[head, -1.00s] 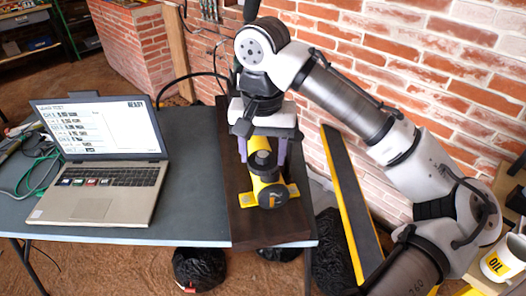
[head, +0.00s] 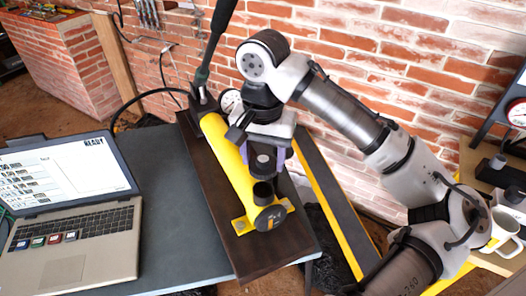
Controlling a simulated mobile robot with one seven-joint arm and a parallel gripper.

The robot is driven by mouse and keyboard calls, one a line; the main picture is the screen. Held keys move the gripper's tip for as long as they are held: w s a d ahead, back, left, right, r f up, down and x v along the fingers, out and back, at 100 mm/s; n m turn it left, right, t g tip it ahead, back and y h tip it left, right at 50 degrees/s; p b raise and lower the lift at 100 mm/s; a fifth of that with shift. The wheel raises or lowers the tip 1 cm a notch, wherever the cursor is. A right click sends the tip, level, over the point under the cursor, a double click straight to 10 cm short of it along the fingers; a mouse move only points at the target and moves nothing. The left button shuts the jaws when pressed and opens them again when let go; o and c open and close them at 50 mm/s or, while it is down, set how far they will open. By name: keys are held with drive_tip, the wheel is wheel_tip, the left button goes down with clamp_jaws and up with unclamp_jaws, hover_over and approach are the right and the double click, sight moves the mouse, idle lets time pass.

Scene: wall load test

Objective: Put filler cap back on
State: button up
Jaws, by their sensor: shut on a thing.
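A yellow cylinder (head: 228,165) lies on a dark board at the bench edge, its near end in a yellow bracket with a dark end face. A short dark upright filler neck (head: 263,194) stands on it near that end. My gripper (head: 264,158) has pale purple fingers and is shut on the dark round filler cap (head: 263,163). In the picture the cap is just above and behind the neck. They appear apart, but the height between them is hard to judge. My wrist hides part of the cap's surroundings.
A pump lever (head: 217,40) rises at the cylinder's far end beside a round gauge (head: 231,102). An open laptop (head: 70,205) stands on the bench at left. A black-and-yellow beam (head: 330,200) lies to the right. A mug (head: 503,232) stands on the right-hand shelf.

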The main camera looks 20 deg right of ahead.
drive_tip(key=shift+w+d+f, duration=0.1)
drive_tip(key=shift+w, duration=0.05)
wheel_tip(320, 180, down, 4)
drive_tip(key=b, duration=0.5)
drive_tip(key=shift+f, duration=0.15)
drive_tip(key=shift+f+b, duration=0.35)
drive_tip(key=shift+f, duration=0.65)
drive_tip(key=shift+r+p, duration=0.1)
drive_tip(key=shift+p, duration=0.65)
idle(0.3)
drive_tip(key=shift+f+p, duration=0.25)
drive_tip(key=shift+p, duration=0.4)
idle(1.3)
drive_tip(key=o, duration=1.5)
drive_tip(key=shift+r, duration=0.15)
